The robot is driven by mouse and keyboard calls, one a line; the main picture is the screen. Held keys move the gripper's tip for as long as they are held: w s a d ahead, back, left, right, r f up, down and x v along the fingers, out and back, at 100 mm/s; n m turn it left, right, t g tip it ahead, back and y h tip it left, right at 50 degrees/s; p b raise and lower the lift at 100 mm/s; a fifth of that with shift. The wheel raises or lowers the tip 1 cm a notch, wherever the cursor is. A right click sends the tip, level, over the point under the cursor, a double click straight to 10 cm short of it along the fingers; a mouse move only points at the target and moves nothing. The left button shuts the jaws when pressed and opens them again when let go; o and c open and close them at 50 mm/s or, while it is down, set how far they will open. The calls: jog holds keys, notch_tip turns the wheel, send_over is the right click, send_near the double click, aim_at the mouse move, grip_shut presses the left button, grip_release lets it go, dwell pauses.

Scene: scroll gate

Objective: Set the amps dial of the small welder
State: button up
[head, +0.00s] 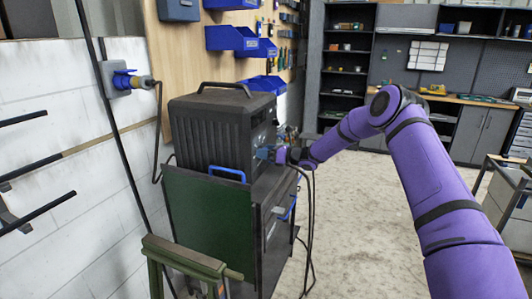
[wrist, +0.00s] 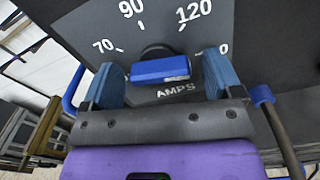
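The small welder (head: 212,130) is a dark ribbed box with a top handle, standing on a dark cabinet in the head view. In the wrist view its amps dial has a blue bar-shaped knob (wrist: 160,69) on a dark round base. White marks 70, 90 and 120 show on the panel, with AMPS below. A further number at the right is partly hidden by a finger. My gripper (wrist: 160,62) is open, its blue fingers on either side of the knob with gaps to both. In the head view my gripper (head: 268,153) is at the welder's right-hand face.
A dark green panel (head: 215,225) and a green stand (head: 185,255) are in front of the cabinet. Dark cables (head: 311,215) hang beside the gripper. A blue wall plug (head: 122,79) is at the left. Open floor (head: 360,220) lies to the right.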

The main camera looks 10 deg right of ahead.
jog(key=v, duration=1)
jog(key=shift+s+d, duration=0.25)
jog(key=shift+d, duration=0.05)
